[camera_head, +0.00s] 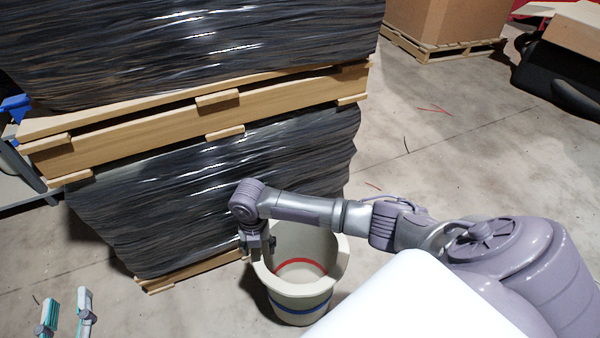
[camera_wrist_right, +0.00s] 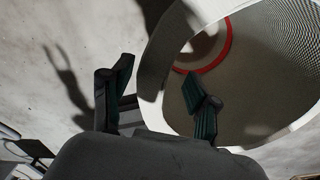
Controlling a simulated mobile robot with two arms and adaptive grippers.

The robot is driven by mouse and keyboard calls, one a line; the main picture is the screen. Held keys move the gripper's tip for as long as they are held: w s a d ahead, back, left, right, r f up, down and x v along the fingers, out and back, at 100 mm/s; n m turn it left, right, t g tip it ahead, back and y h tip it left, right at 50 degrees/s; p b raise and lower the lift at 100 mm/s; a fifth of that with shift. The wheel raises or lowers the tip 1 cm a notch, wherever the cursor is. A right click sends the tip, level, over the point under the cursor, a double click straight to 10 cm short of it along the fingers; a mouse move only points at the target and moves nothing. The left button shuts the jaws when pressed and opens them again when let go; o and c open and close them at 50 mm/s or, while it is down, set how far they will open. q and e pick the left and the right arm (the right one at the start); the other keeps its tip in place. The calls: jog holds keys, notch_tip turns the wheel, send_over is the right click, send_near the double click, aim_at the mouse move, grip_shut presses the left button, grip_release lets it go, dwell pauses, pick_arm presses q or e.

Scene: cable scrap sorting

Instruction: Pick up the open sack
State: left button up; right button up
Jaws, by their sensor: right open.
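The open sack (camera_head: 302,298) stands upright on the floor in the head view, pale and round like a tub, with a blue band outside and a red ring inside. Its rim and inside fill the right of the right wrist view (camera_wrist_right: 268,85). My right gripper (camera_head: 262,246) is at the sack's left rim, fingers pointing down. In the wrist view its fingers (camera_wrist_right: 155,78) are apart, one outside the rim and one over the opening, with the wall between them. I cannot tell whether they touch it. My left gripper (camera_head: 66,312) is open and empty at the lower left, away from the sack.
A tall stack of black-wrapped pallets (camera_head: 215,170) stands close behind and left of the sack. A cardboard box (camera_head: 450,18) on a pallet and a black case (camera_head: 560,80) are at the upper right. Scattered cable scraps (camera_head: 432,110) lie on the otherwise clear floor.

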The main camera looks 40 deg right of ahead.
jog(key=shift+f, duration=0.1)
pick_arm(q)
jog(key=shift+r, duration=0.25)
jog(key=shift+f, duration=0.35)
pick_arm(e)
jog(key=shift+f, duration=0.1)
pick_arm(q)
jog(key=shift+s+a+f+g, duration=0.1)
jog(key=shift+f+g, duration=0.2)
jog(key=shift+f, duration=0.1)
pick_arm(e)
jog(key=shift+f, duration=0.1)
jog(key=shift+c, duration=0.2)
grip_shut()
dwell(0.4)
